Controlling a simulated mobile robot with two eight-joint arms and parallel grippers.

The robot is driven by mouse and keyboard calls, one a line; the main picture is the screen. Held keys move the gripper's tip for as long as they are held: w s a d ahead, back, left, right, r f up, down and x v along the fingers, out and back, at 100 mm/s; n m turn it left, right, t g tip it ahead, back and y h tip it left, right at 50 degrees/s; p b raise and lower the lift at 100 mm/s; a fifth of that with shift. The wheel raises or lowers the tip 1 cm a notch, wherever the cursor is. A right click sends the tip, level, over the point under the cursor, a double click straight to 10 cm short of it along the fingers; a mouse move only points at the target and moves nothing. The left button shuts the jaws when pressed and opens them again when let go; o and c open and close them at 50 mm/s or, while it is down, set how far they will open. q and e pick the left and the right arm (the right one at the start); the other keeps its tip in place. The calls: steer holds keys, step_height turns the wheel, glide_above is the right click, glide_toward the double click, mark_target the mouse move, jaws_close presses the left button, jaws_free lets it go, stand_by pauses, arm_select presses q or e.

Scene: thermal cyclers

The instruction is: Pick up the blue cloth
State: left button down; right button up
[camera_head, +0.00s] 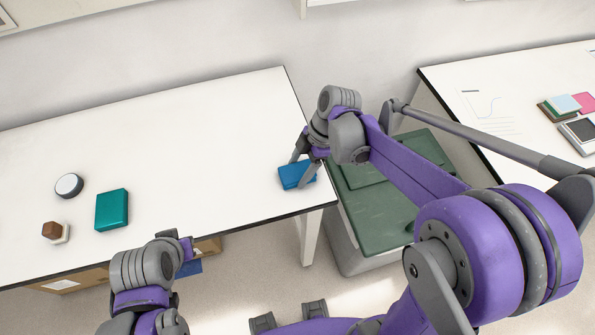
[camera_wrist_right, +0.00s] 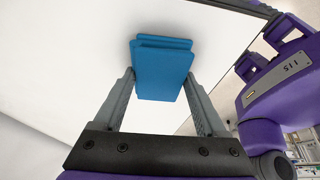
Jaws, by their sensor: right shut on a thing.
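The blue cloth (camera_head: 289,176) is a small folded stack at the right end of the white table, near its front corner. My right gripper (camera_head: 304,174) reaches down to it and is shut on it. In the right wrist view, the folded blue cloth (camera_wrist_right: 163,68) shows between the two fingers (camera_wrist_right: 160,88), with its layers slightly offset. I cannot tell whether it touches the table. My left arm's end (camera_head: 183,248) is at the table's front edge, and its fingers are not clear.
On the white table (camera_head: 200,130) are a teal box (camera_head: 112,209), a round grey-and-white object (camera_head: 69,186) and a small brown-and-white object (camera_head: 55,232). A green-topped bin (camera_head: 375,215) stands right of it. Another table (camera_head: 500,85) holds coloured pads (camera_head: 565,103). The white table's middle is clear.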

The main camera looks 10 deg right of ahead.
mark_target(300, 170)
steer(key=shift+r, duration=0.6)
step_height(300, 170, up, 9)
steer(key=p, duration=0.1)
steer(key=shift+r, duration=0.2)
steer(key=o, duration=0.8)
steer(key=c, duration=0.7)
steer(key=shift+o, duration=0.2)
